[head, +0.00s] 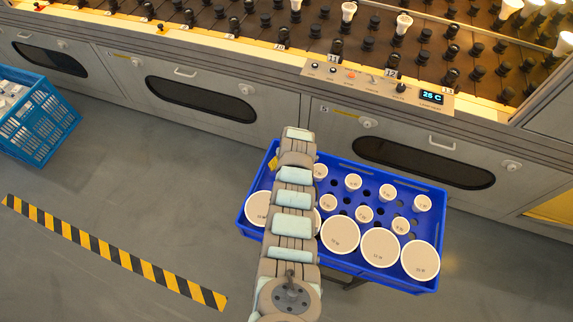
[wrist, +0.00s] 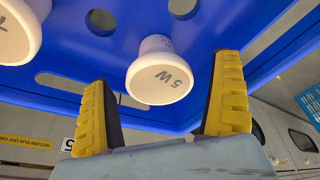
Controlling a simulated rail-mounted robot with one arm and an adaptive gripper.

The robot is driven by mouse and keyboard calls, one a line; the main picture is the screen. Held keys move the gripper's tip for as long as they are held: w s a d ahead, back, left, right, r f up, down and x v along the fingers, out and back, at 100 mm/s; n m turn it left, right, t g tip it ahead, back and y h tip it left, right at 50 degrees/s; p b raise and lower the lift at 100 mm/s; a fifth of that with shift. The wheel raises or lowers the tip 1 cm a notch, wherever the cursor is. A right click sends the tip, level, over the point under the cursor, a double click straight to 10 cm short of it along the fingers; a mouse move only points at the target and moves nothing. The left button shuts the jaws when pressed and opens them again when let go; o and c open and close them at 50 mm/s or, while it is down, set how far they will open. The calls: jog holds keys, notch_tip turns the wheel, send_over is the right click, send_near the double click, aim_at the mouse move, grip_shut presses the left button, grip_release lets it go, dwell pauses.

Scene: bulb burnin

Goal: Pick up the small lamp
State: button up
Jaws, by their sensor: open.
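A small white lamp (wrist: 160,72) marked 5 W stands in the blue crate (wrist: 255,20), its round face toward the wrist camera. My gripper (wrist: 164,75) is open, with a yellow-padded finger on each side of this lamp in the picture. Gaps show between the lamp and both fingers, and how deep the fingers reach around it is unclear.
Another white lamp (wrist: 18,30) is close on the left in the wrist view. The crate also holds several small lamps and large round lamps (head: 380,247). A grey cabinet with a rack of sockets stands behind it. A blue basket (head: 38,122) is at far left.

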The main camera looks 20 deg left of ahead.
jog(key=c, duration=1.3)
